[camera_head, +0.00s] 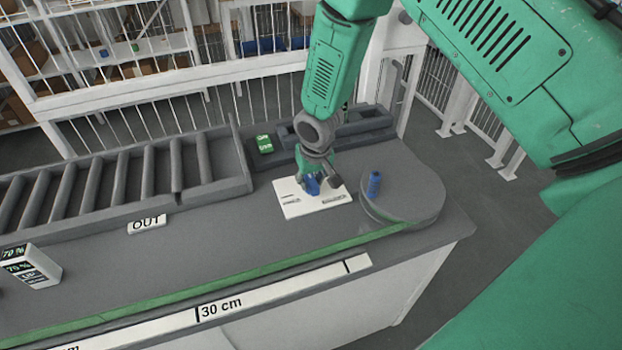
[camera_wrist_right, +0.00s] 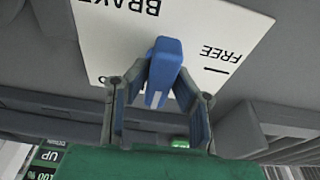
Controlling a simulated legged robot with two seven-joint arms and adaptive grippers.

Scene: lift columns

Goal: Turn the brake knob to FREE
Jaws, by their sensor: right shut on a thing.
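The brake knob (camera_head: 312,187) is a blue bar on a white plate (camera_head: 332,200) on the bench. In the right wrist view the knob (camera_wrist_right: 163,60) stands nearly upright in the picture, with a white line on its near end. The plate (camera_wrist_right: 100,30) there reads BRAKE and FREE upside down; the FREE mark lies to the right of the knob, and the white line does not point at it. Another label is mostly hidden by a finger. My right gripper (camera_wrist_right: 160,102) is shut on the knob, one finger on each side. My left gripper is out of view.
A round grey disc (camera_head: 405,195) with a small blue cylinder (camera_head: 374,185) stands right of the plate. A green block (camera_head: 264,144) sits behind. A roller conveyor (camera_head: 110,190), an OUT label (camera_head: 147,224) and a white display block (camera_head: 32,266) are at left. The front bench is clear.

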